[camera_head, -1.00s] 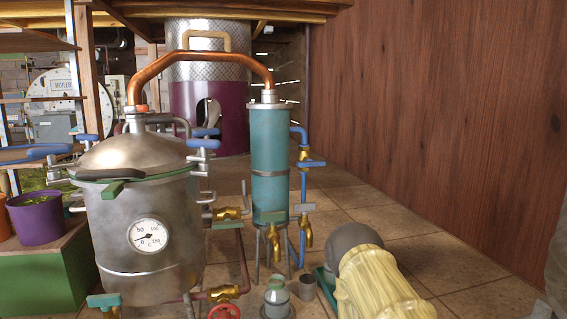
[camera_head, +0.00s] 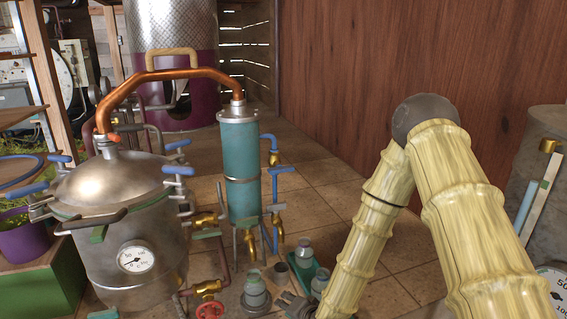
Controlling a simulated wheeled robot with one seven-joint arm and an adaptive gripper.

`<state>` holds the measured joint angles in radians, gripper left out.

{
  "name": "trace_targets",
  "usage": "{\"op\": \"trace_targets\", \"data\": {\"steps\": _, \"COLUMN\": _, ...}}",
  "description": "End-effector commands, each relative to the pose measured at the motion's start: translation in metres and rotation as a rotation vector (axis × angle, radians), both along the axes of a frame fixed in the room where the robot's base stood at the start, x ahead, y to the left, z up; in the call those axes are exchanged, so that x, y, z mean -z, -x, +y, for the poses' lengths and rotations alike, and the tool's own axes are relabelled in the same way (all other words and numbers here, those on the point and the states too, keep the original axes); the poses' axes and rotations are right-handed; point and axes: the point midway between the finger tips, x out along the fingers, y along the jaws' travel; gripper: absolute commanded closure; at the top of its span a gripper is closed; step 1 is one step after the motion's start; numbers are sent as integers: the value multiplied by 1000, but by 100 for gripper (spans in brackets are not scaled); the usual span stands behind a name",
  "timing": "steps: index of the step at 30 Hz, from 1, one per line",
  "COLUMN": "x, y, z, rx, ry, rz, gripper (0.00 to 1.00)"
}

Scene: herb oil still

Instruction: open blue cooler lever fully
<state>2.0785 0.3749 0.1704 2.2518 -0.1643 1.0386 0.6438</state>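The cooler is a teal upright cylinder (camera_head: 240,150) in the middle of the head view, joined to the still by a copper pipe. A blue pipe (camera_head: 275,190) runs down its right side with brass fittings. The blue lever (camera_head: 283,170) sits on this pipe and lies roughly crosswise to it. My gripper (camera_head: 293,303) is dark grey and only partly shows at the bottom edge, low and in front of the cooler, apart from the lever. My pale, ribbed arm hides part of it, and I cannot tell how its fingers stand.
The steel still pot (camera_head: 120,215) with blue clamps stands at the left. Brass taps with green handles and a red valve wheel (camera_head: 208,310) are low near it. Small jars stand below the cooler. A grey drum (camera_head: 545,165) is at the right. Tiled floor lies behind my arm.

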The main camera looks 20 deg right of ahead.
Motion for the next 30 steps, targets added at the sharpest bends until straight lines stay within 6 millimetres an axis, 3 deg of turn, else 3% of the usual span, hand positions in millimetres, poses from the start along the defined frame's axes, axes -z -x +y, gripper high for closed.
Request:
{"op": "trace_targets", "data": {"steps": 1, "x": -51, "y": -28, "z": -7, "rx": 52, "ry": -63, "rz": -76, "gripper": 66}}
{"op": "trace_targets", "data": {"steps": 6, "x": -180, "y": -96, "z": -30, "rx": 190, "ry": -288, "rz": -307, "gripper": 66}}
{"op": "trace_targets", "data": {"steps": 9, "x": -240, "y": -120, "z": -44, "rx": 241, "ry": -395, "rz": -411, "gripper": 66}}
{"op": "trace_targets", "data": {"steps": 12, "x": -282, "y": -134, "z": -55, "rx": 272, "ry": -472, "rz": -485, "gripper": 66}}
{"op": "trace_targets", "data": {"steps": 15, "x": -306, "y": -141, "z": -61, "rx": 288, "ry": -519, "rz": -527, "gripper": 66}}
{"op": "trace_targets", "data": {"steps": 18, "x": -315, "y": -146, "z": -64, "rx": 294, "ry": -538, "rz": -543, "gripper": 66}}
{"op": "trace_targets", "data": {"steps": 23, "x": -317, "y": -161, "z": -63, "rx": 294, "ry": -539, "rz": -546, "gripper": 66}}
{"op": "trace_targets", "data": {"steps": 30, "x": -316, "y": -199, "z": -62, "rx": 292, "ry": -537, "rz": -544, "gripper": 66}}
